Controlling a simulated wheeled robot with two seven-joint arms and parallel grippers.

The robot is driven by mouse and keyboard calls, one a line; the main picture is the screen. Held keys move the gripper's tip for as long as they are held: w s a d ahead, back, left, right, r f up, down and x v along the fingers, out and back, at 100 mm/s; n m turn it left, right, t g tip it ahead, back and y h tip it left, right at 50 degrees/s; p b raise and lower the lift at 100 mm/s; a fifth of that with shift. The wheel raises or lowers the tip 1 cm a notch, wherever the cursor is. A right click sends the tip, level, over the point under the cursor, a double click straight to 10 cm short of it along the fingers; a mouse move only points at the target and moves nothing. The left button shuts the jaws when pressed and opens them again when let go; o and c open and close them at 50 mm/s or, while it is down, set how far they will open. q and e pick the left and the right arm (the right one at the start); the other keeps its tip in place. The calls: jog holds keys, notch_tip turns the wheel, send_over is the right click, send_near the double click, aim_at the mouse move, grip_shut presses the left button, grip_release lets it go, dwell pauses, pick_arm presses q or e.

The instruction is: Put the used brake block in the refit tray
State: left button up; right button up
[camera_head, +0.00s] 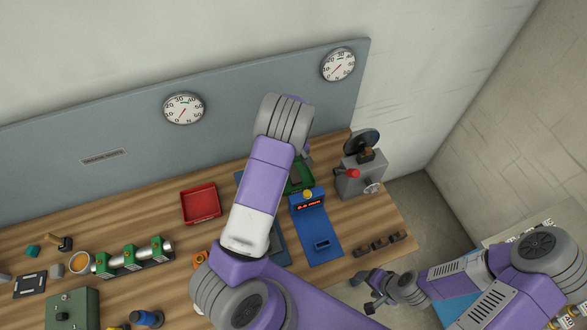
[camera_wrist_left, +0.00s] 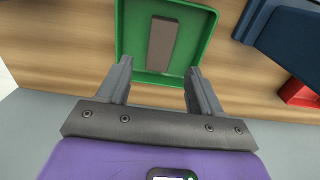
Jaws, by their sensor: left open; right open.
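A green tray (camera_head: 307,187) lies at the back right of the bench, partly hidden by my left arm; it also shows in the left wrist view (camera_wrist_left: 207,22). A flat grey-brown block (camera_wrist_left: 161,45) lies inside it. My left gripper (camera_wrist_left: 159,68) is open and empty, its fingertips over the tray's near side, on either side of the block's line and apart from it. A red tray (camera_head: 201,204), seemingly empty, lies left of my left arm. My right gripper (camera_head: 374,290) is open and empty off the bench's front right edge. I cannot tell which tray is the refit tray.
A grey machine (camera_head: 358,179) with a red knob stands at the right end. A blue unit (camera_head: 318,232) lies before the green tray. Dark brown blocks (camera_head: 380,243) line the front right edge. A green-and-silver fixture (camera_head: 132,258) and small parts occupy the left.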

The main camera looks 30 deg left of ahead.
pick_arm(q)
jog(key=shift+r, duration=2.8)
